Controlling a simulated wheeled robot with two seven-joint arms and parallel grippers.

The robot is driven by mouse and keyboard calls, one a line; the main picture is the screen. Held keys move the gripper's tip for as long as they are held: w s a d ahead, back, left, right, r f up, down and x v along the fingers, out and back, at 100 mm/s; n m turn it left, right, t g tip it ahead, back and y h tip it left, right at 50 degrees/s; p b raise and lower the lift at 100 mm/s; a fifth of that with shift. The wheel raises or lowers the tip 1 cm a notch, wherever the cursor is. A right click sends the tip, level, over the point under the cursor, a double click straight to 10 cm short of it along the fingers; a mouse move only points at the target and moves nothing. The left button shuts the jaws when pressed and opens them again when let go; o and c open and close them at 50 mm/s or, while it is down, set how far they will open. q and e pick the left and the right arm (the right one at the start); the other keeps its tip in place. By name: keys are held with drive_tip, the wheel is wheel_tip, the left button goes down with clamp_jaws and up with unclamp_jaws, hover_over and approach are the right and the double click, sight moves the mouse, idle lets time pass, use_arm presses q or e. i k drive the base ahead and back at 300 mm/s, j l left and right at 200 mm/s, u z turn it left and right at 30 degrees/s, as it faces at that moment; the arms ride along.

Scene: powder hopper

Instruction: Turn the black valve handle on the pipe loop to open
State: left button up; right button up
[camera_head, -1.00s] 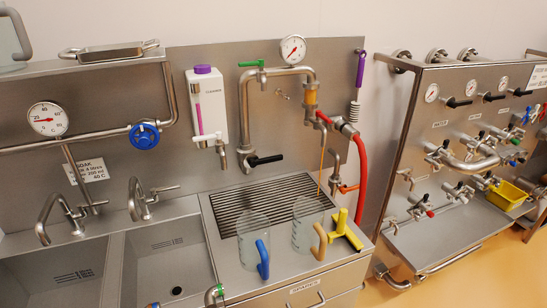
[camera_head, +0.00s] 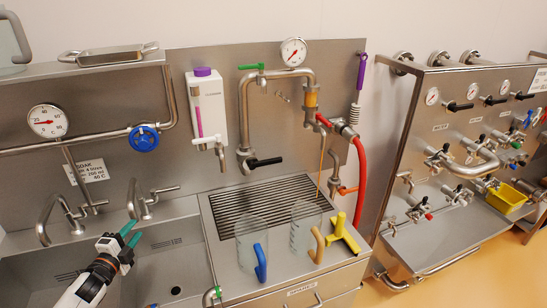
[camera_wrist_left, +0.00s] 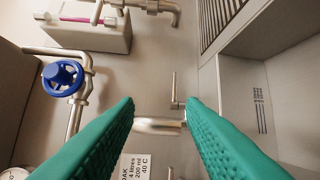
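The black valve handle (camera_head: 265,162) sticks out to the right from the lower left of the steel pipe loop (camera_head: 244,110), above the ribbed drain grate. My left gripper (camera_head: 130,235), with green fingers, is over the left sink, to the left of and below the handle, well apart from it. In the left wrist view its two green fingers (camera_wrist_left: 160,105) stand apart with nothing between them; a steel faucet lies beyond. The black handle cannot be made out in that view. My right gripper is not in view.
A blue wheel valve (camera_head: 144,137) and a white dispenser (camera_head: 206,105) are on the back panel. Two clear jugs with blue (camera_head: 262,262) and tan (camera_head: 317,243) handles stand by the grate (camera_head: 265,205). Steel faucets (camera_head: 140,200) rise behind the sinks. A yellow tool (camera_head: 340,232) lies at right.

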sight(252, 165)
drive_tip(key=i+l, duration=0.2)
drive_tip(key=l, duration=0.15)
drive_tip(key=i+l+u, duration=0.1)
drive_tip(key=l, duration=0.25)
drive_tip(key=i+l, duration=0.45)
drive_tip(key=l, duration=0.3)
drive_tip(key=i+l+u, duration=0.1)
drive_tip(key=l, duration=0.25)
drive_tip(key=i+l, duration=0.25)
drive_tip(key=l, duration=0.15)
drive_tip(key=l+u, duration=0.1)
drive_tip(key=l, duration=0.3)
drive_tip(key=k, duration=0.05)
